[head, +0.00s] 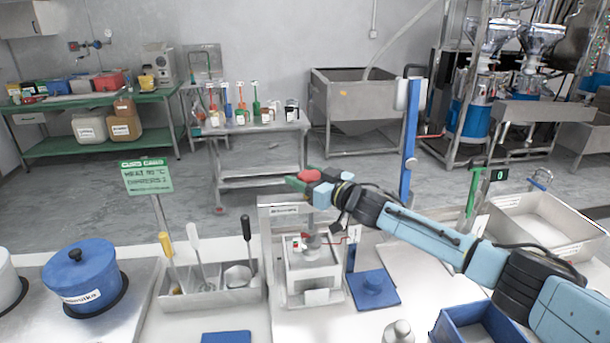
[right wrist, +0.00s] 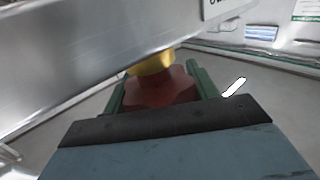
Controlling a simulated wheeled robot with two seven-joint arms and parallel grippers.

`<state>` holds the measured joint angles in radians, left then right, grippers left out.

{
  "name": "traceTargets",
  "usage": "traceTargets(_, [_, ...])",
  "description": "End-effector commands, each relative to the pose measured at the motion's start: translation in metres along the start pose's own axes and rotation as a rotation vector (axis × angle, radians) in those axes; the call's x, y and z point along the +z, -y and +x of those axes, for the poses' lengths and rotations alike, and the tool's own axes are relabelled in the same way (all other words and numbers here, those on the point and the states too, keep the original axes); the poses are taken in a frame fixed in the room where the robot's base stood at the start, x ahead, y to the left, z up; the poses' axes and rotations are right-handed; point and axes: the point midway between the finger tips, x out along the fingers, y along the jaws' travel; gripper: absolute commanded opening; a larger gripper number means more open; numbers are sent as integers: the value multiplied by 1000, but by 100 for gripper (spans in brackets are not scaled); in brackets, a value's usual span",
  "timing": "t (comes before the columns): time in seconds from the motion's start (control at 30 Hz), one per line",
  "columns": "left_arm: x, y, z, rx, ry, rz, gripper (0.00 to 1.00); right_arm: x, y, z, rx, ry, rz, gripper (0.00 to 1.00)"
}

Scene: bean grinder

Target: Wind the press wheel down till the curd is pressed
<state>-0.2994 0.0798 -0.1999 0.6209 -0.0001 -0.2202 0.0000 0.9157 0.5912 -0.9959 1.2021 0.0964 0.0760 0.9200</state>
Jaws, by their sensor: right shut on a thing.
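The curd press (head: 277,223) is a pale metal frame on the front worktop, with a labelled crossbar. Its red wheel (head: 309,176) sits above the crossbar. My right gripper (head: 300,182) has its green fingers closed around the wheel. In the right wrist view, the red wheel (right wrist: 160,88) is between the two green fingers, with a yellow part behind it. Under the crossbar, a grey press plate (head: 311,243) stands over a pale square mould (head: 311,272). The curd inside is hidden. My left gripper is out of the picture.
A utensil tray (head: 210,299) and a blue lidded pot (head: 82,274) stand to the left. A blue bin (head: 450,315) is at the front right. A blue post (head: 410,140) rises behind my right arm.

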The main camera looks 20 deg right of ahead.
Motion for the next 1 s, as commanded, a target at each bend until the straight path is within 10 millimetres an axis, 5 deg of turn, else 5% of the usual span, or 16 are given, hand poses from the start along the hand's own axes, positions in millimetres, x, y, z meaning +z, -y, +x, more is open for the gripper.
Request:
traceTargets(0.5, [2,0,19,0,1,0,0,4,-4,-1,350,0,9,36])
traceTargets(1.0, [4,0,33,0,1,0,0,2,-9,-2,495,2,1,36])
